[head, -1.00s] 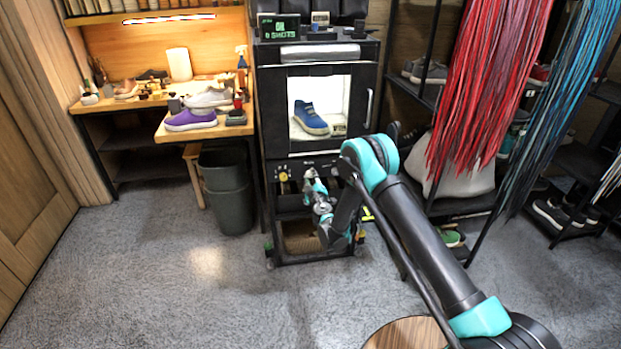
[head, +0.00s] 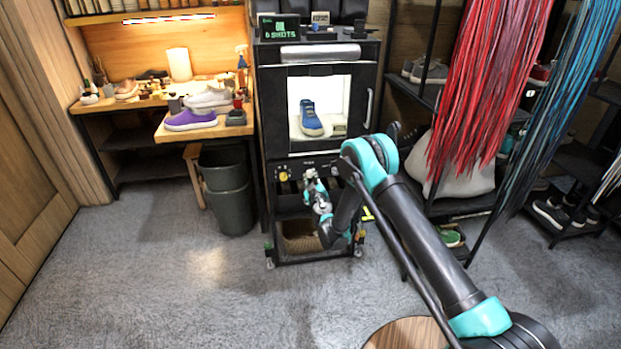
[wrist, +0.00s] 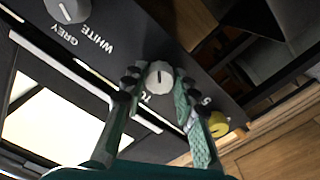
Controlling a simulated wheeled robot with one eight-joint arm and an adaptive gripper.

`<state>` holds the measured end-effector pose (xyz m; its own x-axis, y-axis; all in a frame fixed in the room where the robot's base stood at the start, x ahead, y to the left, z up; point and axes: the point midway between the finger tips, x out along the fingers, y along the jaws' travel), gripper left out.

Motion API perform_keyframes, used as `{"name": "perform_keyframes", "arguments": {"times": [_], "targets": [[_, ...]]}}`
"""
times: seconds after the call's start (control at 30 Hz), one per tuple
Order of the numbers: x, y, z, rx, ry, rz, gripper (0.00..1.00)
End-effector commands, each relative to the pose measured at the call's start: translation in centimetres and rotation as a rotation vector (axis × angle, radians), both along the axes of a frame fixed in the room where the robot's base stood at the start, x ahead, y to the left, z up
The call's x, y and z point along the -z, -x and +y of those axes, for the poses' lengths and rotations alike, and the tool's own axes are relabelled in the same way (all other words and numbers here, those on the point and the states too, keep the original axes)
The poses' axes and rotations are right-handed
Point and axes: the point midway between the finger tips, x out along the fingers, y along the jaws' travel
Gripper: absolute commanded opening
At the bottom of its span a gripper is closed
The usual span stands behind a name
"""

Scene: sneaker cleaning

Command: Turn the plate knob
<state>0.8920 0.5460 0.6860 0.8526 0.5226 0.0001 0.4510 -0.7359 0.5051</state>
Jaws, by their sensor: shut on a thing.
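My gripper (wrist: 157,84) is shut on a round light-grey knob (wrist: 159,74) on the black front panel; one finger is on each side of it. The knob has a dark pointer line. White lettering beside it is partly hidden by a finger. In the head view my gripper (head: 309,178) is at the panel below the lit photo box (head: 322,100), and the knob is too small to make out there. A blue sneaker (head: 311,119) stands inside the box, toe towards the front.
A yellow knob (wrist: 216,124) sits on one side of the held knob, and a grey knob marked GREY and WHITE (wrist: 68,9) on the other. An open shelf (head: 300,244) lies below the panel. A bin (head: 227,191) stands left; hanging red laces (head: 485,85) are at right.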

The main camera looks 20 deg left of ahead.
Motion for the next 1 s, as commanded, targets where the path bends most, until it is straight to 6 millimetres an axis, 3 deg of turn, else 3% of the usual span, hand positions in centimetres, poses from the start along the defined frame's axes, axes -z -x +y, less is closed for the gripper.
{"name": "perform_keyframes", "arguments": {"times": [0.07,0.1,0.27,0.67,1.0], "targets": [[0.1,0.0,0.0,0.0,0.0,0.0,0.0],[0.1,0.0,0.0,0.0,0.0,0.0,0.3],[0.0,0.0,0.0,0.0,0.0,0.0,0.49],[-0.7,0.0,0.0,0.0,0.001,-0.001,0.49],[-6.2,0.0,0.0,0.0,0.001,-0.001,0.49]]}}
